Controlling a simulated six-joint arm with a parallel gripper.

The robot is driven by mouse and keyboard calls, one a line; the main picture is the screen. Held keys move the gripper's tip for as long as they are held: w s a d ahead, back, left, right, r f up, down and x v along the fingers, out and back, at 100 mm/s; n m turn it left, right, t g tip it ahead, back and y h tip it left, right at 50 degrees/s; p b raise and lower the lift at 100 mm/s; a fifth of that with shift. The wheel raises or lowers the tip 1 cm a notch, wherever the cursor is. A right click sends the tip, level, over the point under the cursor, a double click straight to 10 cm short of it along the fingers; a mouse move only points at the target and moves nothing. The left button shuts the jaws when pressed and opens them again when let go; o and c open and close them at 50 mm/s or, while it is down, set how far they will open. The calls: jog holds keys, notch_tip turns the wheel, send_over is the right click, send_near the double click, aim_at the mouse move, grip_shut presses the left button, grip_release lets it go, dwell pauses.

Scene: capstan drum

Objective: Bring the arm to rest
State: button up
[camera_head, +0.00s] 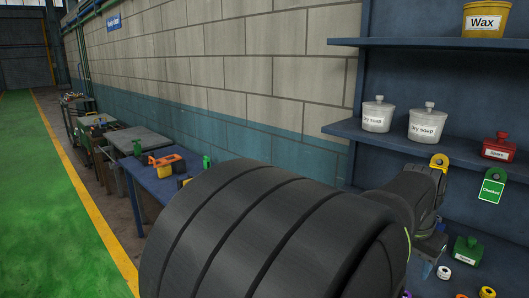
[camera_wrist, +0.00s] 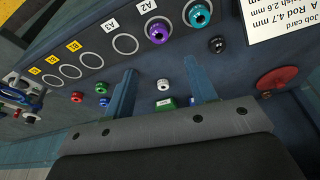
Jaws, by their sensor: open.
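My gripper (camera_wrist: 160,72) shows in the wrist view with its two blue-grey fingers spread apart. Nothing is held between them. A small white ring-like piece (camera_wrist: 164,84) and a green piece (camera_wrist: 166,103) appear between the fingers in the picture, on the surface beyond. In the head view my dark arm fills the lower middle and reaches right towards the shelves. Part of my gripper (camera_head: 432,247) shows there at the lower right, and its fingertips are hard to make out.
The wrist view shows a dark panel with labelled rings, a purple spool (camera_wrist: 157,32), a teal spool (camera_wrist: 198,14), a red disc (camera_wrist: 277,77) and a job card (camera_wrist: 280,18). In the head view, shelves hold soap pots (camera_head: 427,124) and a wax tub (camera_head: 486,20). The green floor (camera_head: 40,190) is clear.

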jog(key=x, duration=1.1)
jog(key=shift+f, duration=0.2)
jog(key=shift+w+f, duration=0.1)
notch_tip(320, 180, up, 4)
jog(key=shift+f, duration=0.1)
jog(key=s+d+r, duration=0.3)
jog(key=s+r, duration=0.4)
jog(key=s, duration=0.4)
jog(key=w+d+f+m+g, duration=0.1)
jog(key=w+d+m, duration=0.4)
jog(key=d, duration=0.1)
jog(key=w+a+f, duration=0.1)
jog(key=w+f, duration=0.1)
jog(key=w, duration=0.1)
jog(key=w+f, duration=0.3)
jog(key=w, duration=0.1)
jog(key=w+a+f, duration=0.1)
jog(key=w+f, duration=0.1)
jog(key=w, duration=0.2)
jog(key=shift+w+a+f, duration=0.2)
jog(key=shift+a+f, duration=0.05)
jog(key=shift+a, duration=0.05)
jog(key=shift+x, duration=0.9)
jog(key=shift+a, duration=0.2)
